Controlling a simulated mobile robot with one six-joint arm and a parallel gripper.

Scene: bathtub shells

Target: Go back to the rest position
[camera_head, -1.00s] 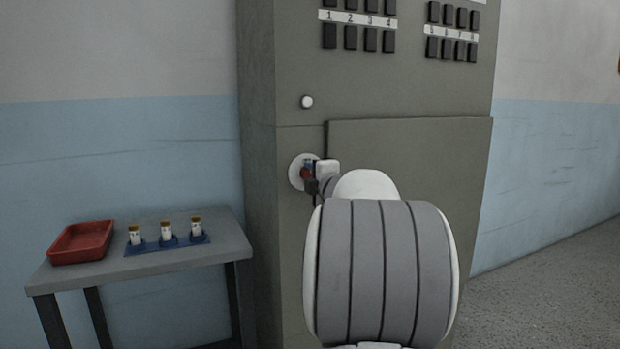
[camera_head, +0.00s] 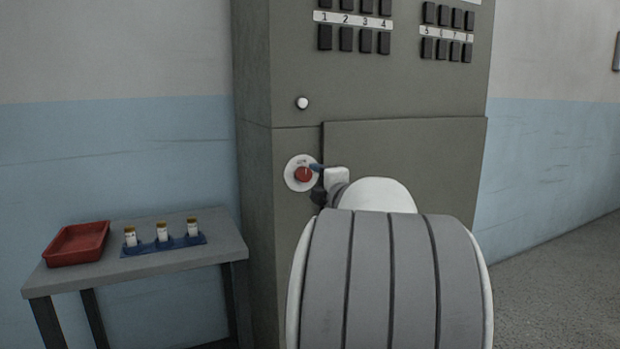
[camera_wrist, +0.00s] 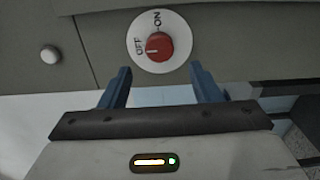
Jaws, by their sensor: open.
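My gripper (camera_wrist: 160,88) is open and empty, its two blue fingers apart in the wrist view. In the head view my gripper (camera_head: 318,180) is small and partly hidden behind my own arm, just right of the red knob. The red knob (camera_wrist: 159,46) sits on a round white plate marked OFF and ON, on the cabinet front. Its white pointer mark is on the OFF side. The red knob also shows in the head view (camera_head: 303,175), clear of the fingers.
The grey cabinet (camera_head: 390,85) carries rows of black switches and a white button (camera_head: 302,103). At left a grey table (camera_head: 190,257) bears a red tray (camera_head: 77,243) and a blue rack (camera_head: 165,245) with three small capped bottles. Open floor (camera_head: 560,275) lies at right.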

